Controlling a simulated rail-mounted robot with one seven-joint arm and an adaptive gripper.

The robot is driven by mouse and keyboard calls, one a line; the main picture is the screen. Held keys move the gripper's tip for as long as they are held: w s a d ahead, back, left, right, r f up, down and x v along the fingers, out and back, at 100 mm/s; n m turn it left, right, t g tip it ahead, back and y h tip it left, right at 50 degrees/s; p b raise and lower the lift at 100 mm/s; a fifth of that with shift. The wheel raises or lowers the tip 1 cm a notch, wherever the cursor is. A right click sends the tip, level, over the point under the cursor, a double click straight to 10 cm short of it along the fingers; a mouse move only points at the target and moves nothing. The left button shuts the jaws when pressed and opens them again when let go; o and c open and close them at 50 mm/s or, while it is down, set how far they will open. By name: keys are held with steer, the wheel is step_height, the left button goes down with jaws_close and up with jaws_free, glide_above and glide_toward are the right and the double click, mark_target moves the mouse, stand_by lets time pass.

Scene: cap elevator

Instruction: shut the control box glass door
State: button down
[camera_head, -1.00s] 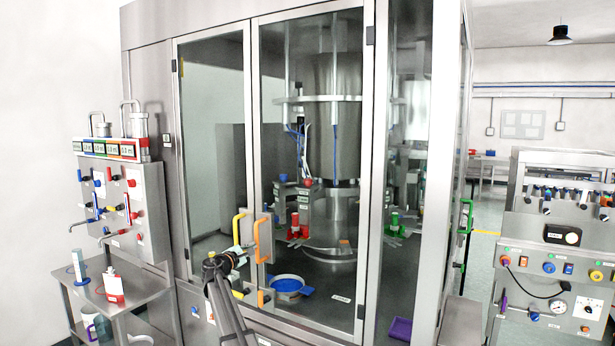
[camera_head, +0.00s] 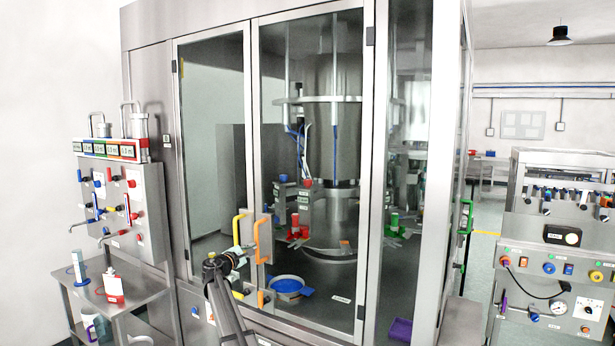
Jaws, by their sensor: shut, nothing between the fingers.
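The tall steel cabinet has two front glass doors that meet near the middle. The left glass door (camera_head: 212,150) carries a yellow handle (camera_head: 236,229), and the right glass door (camera_head: 338,220) carries an orange handle (camera_head: 257,239). Both look close to the front frame; I cannot tell whether either is slightly ajar. Which one belongs to the control box is not clear. My gripper (camera_head: 242,256) is shut and empty, low in front of the doors beside the handles. I cannot tell whether it touches a handle or a door.
Inside the cabinet are a steel column (camera_head: 336,120), red and green parts, and a blue round dish (camera_head: 287,284). A bench with a valve panel (camera_head: 134,207) stands at left. A control console (camera_head: 552,275) stands at right, with floor between it and the cabinet.

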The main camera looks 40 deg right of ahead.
steer(key=shift+w+d+b, duration=0.35)
steer(key=shift+d+b, duration=0.05)
steer(key=shift+d, duration=0.15)
stand_by(1.3)
steer(key=shift+s+a, duration=0.1)
steer(key=b+v, duration=0.1)
steer(key=v, duration=0.3)
steer(key=shift+s+a, duration=0.15)
steer(key=shift+a, duration=0.2)
stand_by(0.5)
